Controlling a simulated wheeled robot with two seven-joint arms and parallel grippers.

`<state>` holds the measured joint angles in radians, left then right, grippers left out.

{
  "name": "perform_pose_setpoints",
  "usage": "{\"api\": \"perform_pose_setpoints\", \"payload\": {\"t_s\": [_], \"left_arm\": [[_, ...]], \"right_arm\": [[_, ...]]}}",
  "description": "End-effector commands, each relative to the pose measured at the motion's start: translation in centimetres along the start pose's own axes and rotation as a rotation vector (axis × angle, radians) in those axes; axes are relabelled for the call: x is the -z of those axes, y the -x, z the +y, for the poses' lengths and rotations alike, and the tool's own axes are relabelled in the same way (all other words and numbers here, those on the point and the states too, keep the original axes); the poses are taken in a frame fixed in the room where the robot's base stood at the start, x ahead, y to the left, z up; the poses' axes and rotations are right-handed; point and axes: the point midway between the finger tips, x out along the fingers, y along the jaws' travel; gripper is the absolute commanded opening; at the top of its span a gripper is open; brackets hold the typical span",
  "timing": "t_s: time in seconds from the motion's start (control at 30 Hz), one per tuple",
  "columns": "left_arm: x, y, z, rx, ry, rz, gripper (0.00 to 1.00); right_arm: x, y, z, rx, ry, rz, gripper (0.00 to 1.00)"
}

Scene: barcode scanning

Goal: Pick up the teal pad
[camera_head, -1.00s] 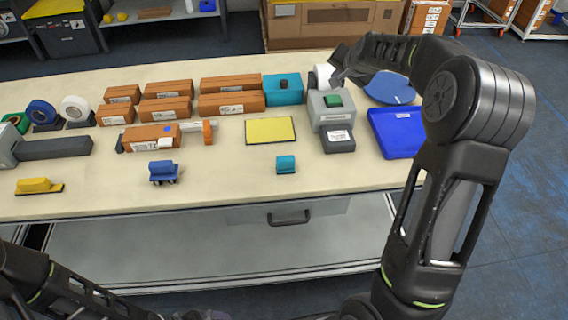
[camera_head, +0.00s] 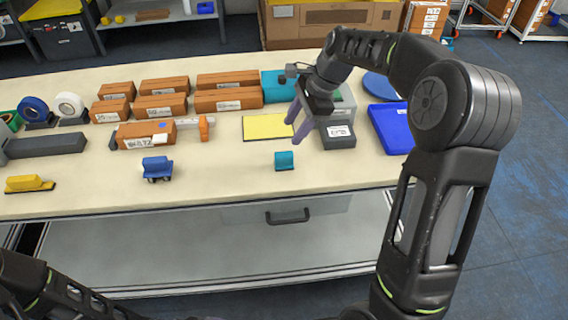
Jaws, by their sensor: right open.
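The small teal pad (camera_head: 285,160) stands on the table near its front edge, right of the middle of the view. My right gripper (camera_head: 294,127) is open and empty, its two purple-grey fingers pointing down. In the picture it is just above and right of the teal pad, apart from it, and overlaps the right edge of the yellow pad (camera_head: 266,127). My left arm shows at the bottom left, but its gripper is out of view.
A larger teal box (camera_head: 277,87) stands behind the yellow pad. A grey device (camera_head: 337,134) and a blue tray (camera_head: 391,127) are on the right. A blue pad (camera_head: 157,168), a yellow pad-like block (camera_head: 28,183) and several brown boxes are on the left. The table between the teal and blue pads is clear.

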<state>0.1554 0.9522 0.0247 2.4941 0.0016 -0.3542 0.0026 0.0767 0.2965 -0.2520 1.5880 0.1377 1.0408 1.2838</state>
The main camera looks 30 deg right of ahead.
Motion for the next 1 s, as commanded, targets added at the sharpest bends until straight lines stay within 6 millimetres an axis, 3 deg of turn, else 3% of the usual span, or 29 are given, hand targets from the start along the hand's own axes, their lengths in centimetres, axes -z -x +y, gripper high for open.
{"api": "perform_pose_setpoints", "payload": {"t_s": [0.1, 0.17, 0.47, 0.77, 1.0], "left_arm": [[0.0, 0.1, 0.1, 0.0, 0.0, 0.0, 1.0], [0.0, 0.1, 0.1, 0.0, -0.001, 0.0, 1.0], [0.0, 0.1, 0.1, 0.0, 0.0, 0.0, 1.0], [0.0, 0.3, 0.1, 0.001, 0.0, 0.0, 1.0], [0.0, 0.3, 0.1, 0.001, 0.0, 0.0, 1.0]], "right_arm": [[-0.9, 0.3, 2.3, -0.098, -0.175, -0.029, 0.47], [-1.0, 0.3, 2.6, -0.114, -0.22, -0.029, 0.47], [-1.0, 0.3, 2.6, -0.114, -0.241, -0.027, 0.47], [-1.0, -2.2, 2.9, -0.115, -0.239, -0.026, 0.47], [-1.0, -2.3, 2.9, -0.113, -0.239, -0.027, 0.47]]}}
